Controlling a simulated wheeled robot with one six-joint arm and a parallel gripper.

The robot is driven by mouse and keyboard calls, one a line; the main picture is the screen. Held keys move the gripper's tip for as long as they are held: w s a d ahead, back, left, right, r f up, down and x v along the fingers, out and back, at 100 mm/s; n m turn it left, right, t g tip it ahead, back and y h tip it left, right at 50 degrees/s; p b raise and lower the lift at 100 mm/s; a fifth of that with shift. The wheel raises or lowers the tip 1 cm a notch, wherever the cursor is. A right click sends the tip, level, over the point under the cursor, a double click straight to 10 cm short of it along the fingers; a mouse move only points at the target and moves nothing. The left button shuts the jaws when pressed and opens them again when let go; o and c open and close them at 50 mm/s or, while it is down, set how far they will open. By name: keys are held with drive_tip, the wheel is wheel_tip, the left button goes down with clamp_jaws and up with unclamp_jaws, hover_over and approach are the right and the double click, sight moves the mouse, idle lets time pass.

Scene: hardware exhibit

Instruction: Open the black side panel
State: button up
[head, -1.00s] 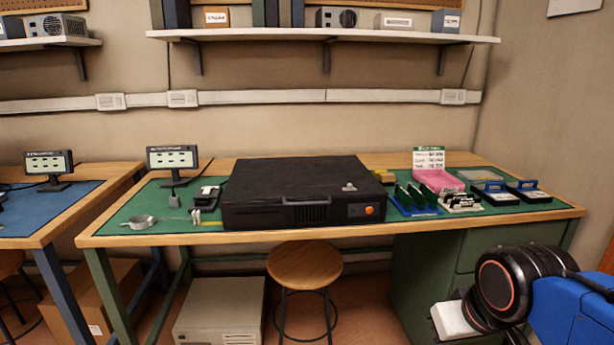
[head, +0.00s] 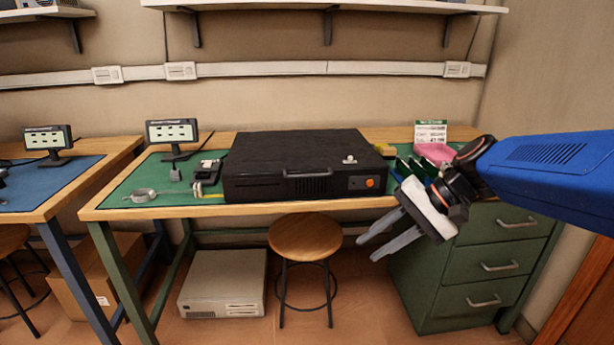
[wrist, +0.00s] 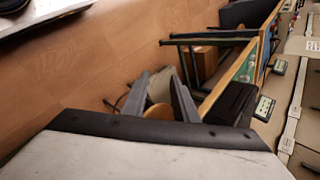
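A black computer case (head: 300,165) lies flat on the green-topped workbench. Its black top panel (head: 295,148) is closed, with a small silver latch or knob (head: 350,160) near its right front part. An orange button (head: 370,183) is on the front face. My gripper (head: 372,248) is in front of the bench, right of the stool and lower than the case, not touching it. Its two grey fingers are spread apart with nothing between them. In the wrist view the open fingers (wrist: 158,92) show, and the dark case (wrist: 232,104) is at the right, seen sideways.
A wooden stool (head: 305,237) stands before the bench. Green drawers (head: 480,268) are at the right, below my arm. A pink item (head: 436,153) and a small sign (head: 431,132) stand right of the case. A monitor (head: 172,132) stands left. A beige computer (head: 222,283) is on the floor.

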drive_tip(key=w+r+m+t+y, duration=0.15)
drive_tip(key=w+r+y, duration=0.3)
drive_tip(key=w, duration=0.45)
drive_tip(key=m+t+y, duration=0.1)
drive_tip(key=m+y, duration=0.1)
drive_tip(key=m, duration=0.1)
approach(312, 175)
drive_tip(key=shift+n, duration=0.25)
drive_tip(key=x, duration=1.1)
drive_tip(key=shift+a+f, duration=0.1)
drive_tip(key=shift+a, duration=0.1)
clamp_jaws()
idle(0.6)
